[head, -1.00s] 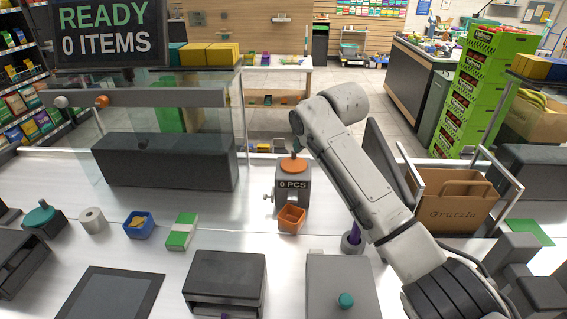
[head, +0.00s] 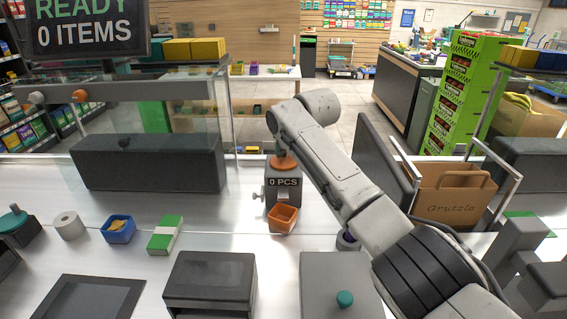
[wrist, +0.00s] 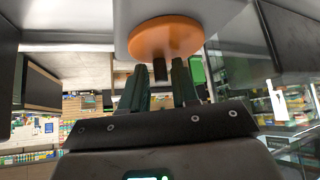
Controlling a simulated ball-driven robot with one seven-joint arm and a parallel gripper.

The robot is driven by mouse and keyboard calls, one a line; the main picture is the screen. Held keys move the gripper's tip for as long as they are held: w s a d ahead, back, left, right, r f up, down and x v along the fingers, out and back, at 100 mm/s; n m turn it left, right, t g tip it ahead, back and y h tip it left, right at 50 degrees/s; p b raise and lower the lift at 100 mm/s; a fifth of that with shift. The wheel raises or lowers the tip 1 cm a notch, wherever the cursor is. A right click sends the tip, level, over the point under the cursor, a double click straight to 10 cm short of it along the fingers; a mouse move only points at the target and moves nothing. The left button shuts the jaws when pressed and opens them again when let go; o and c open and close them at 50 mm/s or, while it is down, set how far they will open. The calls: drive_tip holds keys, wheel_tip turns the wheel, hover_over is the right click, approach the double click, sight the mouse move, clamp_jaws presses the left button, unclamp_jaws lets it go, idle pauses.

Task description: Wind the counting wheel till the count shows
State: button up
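The counting wheel is an orange disc (head: 285,163) on top of a grey counter box (head: 284,188) whose label reads "0 PCS". In the wrist view the orange disc (wrist: 166,37) is close, with a short dark peg (wrist: 160,67) standing out from it. My gripper (wrist: 160,72) is open, its two dark green fingers apart with the peg's end between or just beyond their tips; I cannot tell whether they touch it. In the head view my arm hides most of the gripper above the wheel.
An orange tray (head: 283,218) sits at the box's front. A dark block (head: 150,162) stands left, and a blue bin (head: 118,229) and green-white box (head: 165,235) lie front left. A brown paper bag (head: 450,195) and upright dark panel (head: 385,160) stand right.

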drive_tip(key=c, duration=0.4)
drive_tip(key=shift+s+a+p, duration=0.1)
drive_tip(key=shift+a+p, duration=0.2)
drive_tip(key=shift+a, duration=0.2)
drive_tip(key=shift+s+a+r+p, duration=0.1)
drive_tip(key=shift+s+a+p, duration=0.15)
drive_tip(key=shift+a+p, duration=0.2)
drive_tip(key=shift+s+a, duration=0.1)
